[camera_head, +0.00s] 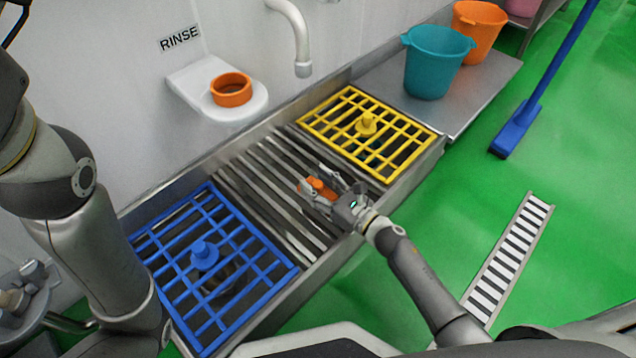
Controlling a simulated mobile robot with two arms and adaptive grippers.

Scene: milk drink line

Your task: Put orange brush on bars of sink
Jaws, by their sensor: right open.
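The orange brush (318,187) lies at the sink's metal bars (266,193), in the middle section between the blue and yellow grates. My right gripper (318,184) reaches in from the lower right and is open, with its fingers on either side of the brush. The fingers and gripper body hide part of the brush. I cannot tell whether the brush fully rests on the bars. My left arm stands along the left edge, and its gripper is not in view.
A blue grate (204,253) and a yellow grate (366,124) flank the bars. A tap (301,40) hangs above. An orange cup (231,90) stands on a white wall shelf (190,82). Teal (433,65) and orange (483,28) buckets stand at the back right.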

